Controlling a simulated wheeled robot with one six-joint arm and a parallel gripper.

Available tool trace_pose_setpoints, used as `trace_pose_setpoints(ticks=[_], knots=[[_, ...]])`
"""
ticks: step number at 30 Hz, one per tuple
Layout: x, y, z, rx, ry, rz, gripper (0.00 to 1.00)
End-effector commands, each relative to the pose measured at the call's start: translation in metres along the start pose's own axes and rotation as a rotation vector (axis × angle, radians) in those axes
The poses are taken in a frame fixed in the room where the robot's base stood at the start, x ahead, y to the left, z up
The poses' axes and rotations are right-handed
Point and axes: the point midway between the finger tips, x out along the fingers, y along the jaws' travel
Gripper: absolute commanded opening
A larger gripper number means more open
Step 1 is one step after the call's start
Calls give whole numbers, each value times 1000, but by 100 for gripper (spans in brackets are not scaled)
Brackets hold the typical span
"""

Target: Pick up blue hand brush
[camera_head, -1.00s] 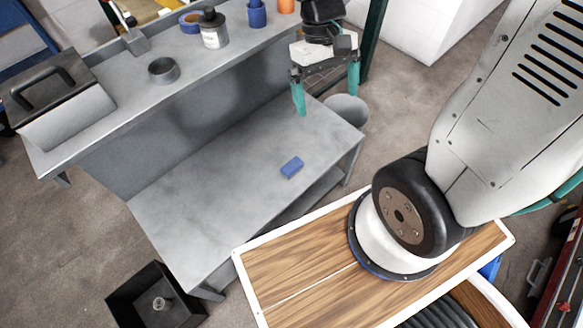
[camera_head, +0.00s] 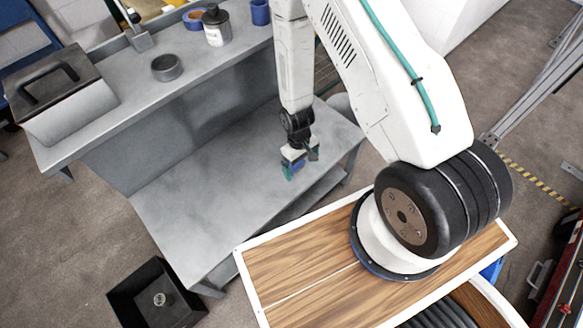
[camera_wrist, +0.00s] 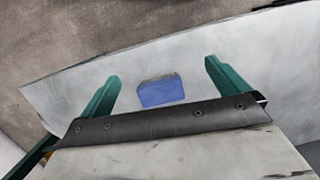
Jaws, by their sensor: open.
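The blue hand brush (camera_wrist: 162,91) lies on the grey lower bench top (camera_head: 215,200). It looks like a small blue block with a greyish upper edge. In the wrist view it sits between the two green fingers of my gripper (camera_wrist: 160,88), with a gap on each side. In the head view my gripper (camera_head: 298,170) is low over the bench, right at the brush, and a bit of blue (camera_head: 298,166) shows between the fingers. My gripper is open and does not hold the brush. The gripper hides most of the brush in the head view.
A raised grey shelf (camera_head: 120,105) behind carries a dark-lidded box (camera_head: 55,95), a round tin (camera_head: 167,68), a bottle (camera_head: 216,28) and a blue cup (camera_head: 260,12). A black bin (camera_head: 155,295) stands on the floor. The lower bench is clear left of the gripper.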

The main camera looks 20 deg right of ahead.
Motion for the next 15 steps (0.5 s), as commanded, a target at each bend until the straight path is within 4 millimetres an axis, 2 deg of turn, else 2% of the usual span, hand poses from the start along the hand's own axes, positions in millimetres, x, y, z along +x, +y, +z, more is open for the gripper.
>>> trace_pose_setpoints(ticks=[1, 4, 8, 15], knots=[[2, 4, -15, -11, 57, 11, 100], [-3, 9, -39, -29, 152, 29, 100], [-2, 12, -49, -43, 198, 45, 100], [22, 11, -54, -52, 200, 46, 100]])
